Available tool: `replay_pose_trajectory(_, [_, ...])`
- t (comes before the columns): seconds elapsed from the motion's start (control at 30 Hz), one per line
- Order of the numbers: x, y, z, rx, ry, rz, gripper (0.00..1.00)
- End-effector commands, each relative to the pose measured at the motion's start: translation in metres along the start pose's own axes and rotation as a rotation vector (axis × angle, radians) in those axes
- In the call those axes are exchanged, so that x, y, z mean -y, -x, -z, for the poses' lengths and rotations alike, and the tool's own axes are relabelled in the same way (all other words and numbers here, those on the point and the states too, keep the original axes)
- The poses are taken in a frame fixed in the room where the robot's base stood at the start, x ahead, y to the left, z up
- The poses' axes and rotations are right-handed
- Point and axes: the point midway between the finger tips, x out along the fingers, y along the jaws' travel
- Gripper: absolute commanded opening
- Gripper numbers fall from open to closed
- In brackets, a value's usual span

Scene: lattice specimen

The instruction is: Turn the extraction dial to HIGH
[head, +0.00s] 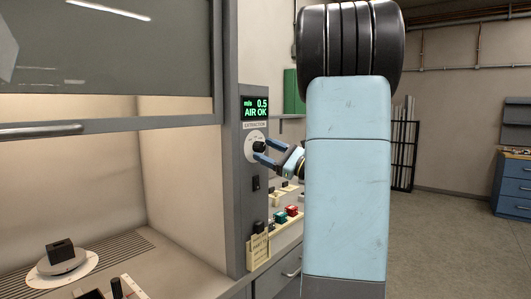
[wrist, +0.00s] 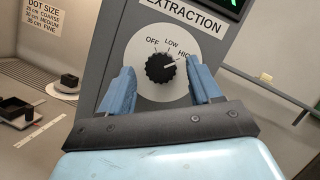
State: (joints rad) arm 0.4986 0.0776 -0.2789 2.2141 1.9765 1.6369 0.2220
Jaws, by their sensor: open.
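The extraction dial is a black ridged knob (wrist: 160,68) on a white round plate marked OFF, LOW and HIGH. Its pale pointer mark appears to aim up and right, toward HIGH. In the head view the dial (head: 259,147) is on the grey post of the fume hood, partly covered by my fingers. My gripper (wrist: 162,82) is open, with one blue finger on each side of the knob and visible gaps between them. In the head view my gripper (head: 259,152) reaches the dial from the right. Whether a fingertip touches the plate cannot be told.
A green display (head: 255,108) above the dial reads 0.5 and AIR OK. A black switch (head: 256,183) is below it. The hood's sash handle (head: 40,132) is to the left. A shelf with coloured blocks (head: 280,217) lies below my arm.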

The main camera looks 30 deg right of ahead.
Motion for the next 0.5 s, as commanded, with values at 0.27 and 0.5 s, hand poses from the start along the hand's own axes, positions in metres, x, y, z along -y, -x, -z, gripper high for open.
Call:
replay_pose_trajectory(0.27, [0.0, 0.048, 0.001, -0.003, -0.001, 0.003, 0.63])
replay_pose_trajectory(0.5, [0.0, 0.095, 0.001, -0.004, -0.002, 0.003, 0.63])
